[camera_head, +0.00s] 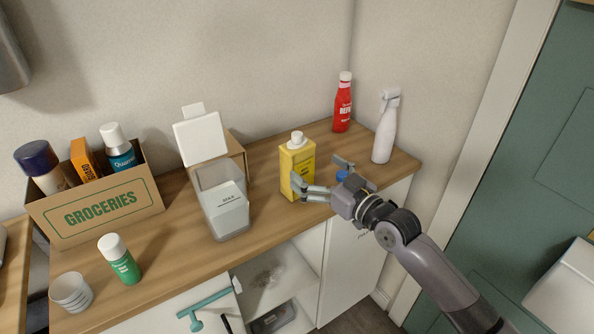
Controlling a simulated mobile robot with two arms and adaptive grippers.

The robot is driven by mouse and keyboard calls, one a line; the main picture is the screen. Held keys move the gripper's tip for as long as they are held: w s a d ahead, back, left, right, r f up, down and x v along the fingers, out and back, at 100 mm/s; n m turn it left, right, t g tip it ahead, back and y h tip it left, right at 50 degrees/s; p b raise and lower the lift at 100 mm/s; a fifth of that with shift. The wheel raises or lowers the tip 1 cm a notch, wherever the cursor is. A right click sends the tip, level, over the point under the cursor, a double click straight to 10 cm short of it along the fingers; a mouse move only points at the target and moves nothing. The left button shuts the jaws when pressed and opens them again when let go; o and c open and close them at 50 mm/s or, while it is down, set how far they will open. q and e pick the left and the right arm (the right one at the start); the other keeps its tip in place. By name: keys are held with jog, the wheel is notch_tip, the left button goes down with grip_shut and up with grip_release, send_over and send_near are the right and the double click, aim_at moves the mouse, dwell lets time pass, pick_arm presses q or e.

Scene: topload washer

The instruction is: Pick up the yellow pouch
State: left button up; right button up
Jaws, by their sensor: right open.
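The yellow pouch (297,162) with a white cap stands upright on the wooden counter, right of the middle. My right gripper (322,174) comes in from the lower right. Its fingers are spread, with one on the near side overlapping the pouch's lower right part and the other farther back to the right. The gripper holds nothing; whether the near finger touches the pouch I cannot tell. My left gripper is not in view.
A red bottle (342,104) and a white spray bottle (385,133) stand behind the gripper. A small blue item (342,176) is partly hidden by it. A clear lidded container (222,205) stands left of the pouch, and a groceries box (97,208) farther left.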

aim_at(305, 160)
jog(key=shift+f+x, duration=0.15)
jog(key=shift+x, duration=1.6)
jog(key=shift+f+x, duration=0.15)
jog(key=shift+x, duration=1.55)
jog(key=shift+s+a, duration=0.1)
jog(key=c, duration=2)
jog(key=shift+r, duration=0.2)
jog(key=shift+c, duration=0.2)
jog(key=shift+r, duration=0.1)
jog(key=shift+r+p, duration=0.3)
jog(key=shift+r, duration=0.15)
notch_tip(305, 160, up, 18)
jog(key=s+a+r+p, duration=0.4)
jog(key=a+p, duration=0.3)
jog(key=p, duration=0.1)
jog(key=s+a+r+p, duration=0.4)
jog(key=s+a+p, duration=0.1)
jog(key=a+p, duration=0.2)
jog(key=shift+s+a+p, duration=0.15)
jog(key=shift+s+p, duration=0.15)
jog(key=shift+p, duration=0.45)
